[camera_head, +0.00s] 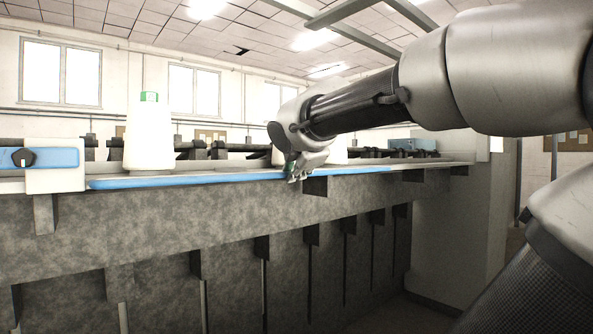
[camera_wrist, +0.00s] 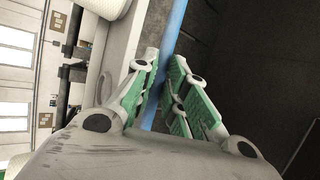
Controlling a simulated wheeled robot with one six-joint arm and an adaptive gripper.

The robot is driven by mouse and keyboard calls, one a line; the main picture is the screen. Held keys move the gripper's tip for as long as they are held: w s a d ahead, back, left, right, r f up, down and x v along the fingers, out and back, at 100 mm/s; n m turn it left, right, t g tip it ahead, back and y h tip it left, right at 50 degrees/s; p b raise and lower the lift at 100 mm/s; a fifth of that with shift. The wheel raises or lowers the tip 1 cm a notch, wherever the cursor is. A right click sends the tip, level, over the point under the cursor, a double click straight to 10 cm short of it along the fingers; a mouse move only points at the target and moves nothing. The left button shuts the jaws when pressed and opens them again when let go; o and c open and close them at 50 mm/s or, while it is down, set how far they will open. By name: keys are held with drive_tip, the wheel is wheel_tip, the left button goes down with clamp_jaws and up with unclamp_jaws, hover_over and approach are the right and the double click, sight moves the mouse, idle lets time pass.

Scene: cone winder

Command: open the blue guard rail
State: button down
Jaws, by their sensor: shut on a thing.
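The blue guard rail (camera_head: 190,181) runs as a long, flat bar along the front edge of the machine in the head view. In the wrist view the blue rail (camera_wrist: 177,30) passes down between the green-padded fingers. My gripper (camera_head: 294,176) is at the rail, right of its middle, with its fingers pointing down over it. In the wrist view my gripper (camera_wrist: 167,97) has a finger on each side of the rail and is shut on it. The exact contact of the pads is partly hidden by the fingers.
A white yarn cone (camera_head: 149,135) stands behind the rail. A second white cone is partly hidden behind my arm. Dark brackets (camera_head: 262,248) stick out from the grey machine front below. Open space lies before the machine.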

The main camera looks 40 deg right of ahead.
drive_tip(key=shift+s+f+g, duration=0.15)
drive_tip(key=shift+f+g, duration=0.15)
drive_tip(key=shift+f, duration=0.6)
drive_tip(key=c, duration=1.5)
unclamp_jaws()
drive_tip(key=shift+o, duration=0.2)
drive_tip(key=shift+r, duration=0.1)
drive_tip(key=shift+r, duration=0.15)
drive_tip(key=v, duration=1.2)
